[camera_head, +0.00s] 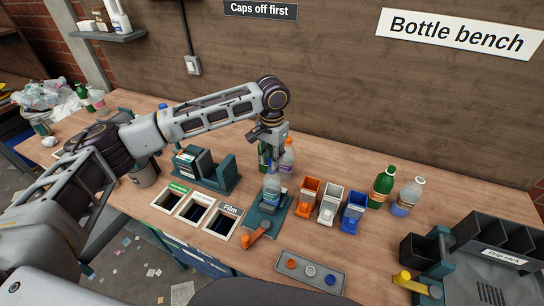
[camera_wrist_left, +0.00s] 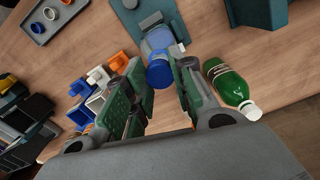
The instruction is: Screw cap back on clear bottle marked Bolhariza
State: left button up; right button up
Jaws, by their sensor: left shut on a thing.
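A clear bottle (camera_head: 271,188) with a pale label stands upright in the teal holder (camera_head: 257,222) on the bench; its name is too small to read. My left gripper (camera_head: 274,155) points down over the bottle's top. In the left wrist view, its two green-padded fingers (camera_wrist_left: 158,88) sit on either side of a round blue cap (camera_wrist_left: 159,76) at the bottle's top end. The gripper is shut on this cap. Whether the cap is seated on the neck cannot be told. My right gripper is out of view.
A grey tray (camera_head: 277,275) with several caps lies in front. Orange, white and blue bins (camera_head: 329,216) stand right of the holder. A green bottle (camera_head: 381,188) and another clear bottle (camera_head: 407,197) stand further right. More bottles stand close behind the gripper.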

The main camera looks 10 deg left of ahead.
pick_arm(q)
jog(key=shift+f+p, duration=1.05)
jog(key=shift+p, duration=0.2)
dwell(2.9)
jog(key=o, duration=0.7)
notch_tip(320, 180, up, 12)
dwell(0.7)
jog(key=shift+f, duration=0.1)
dwell(0.5)
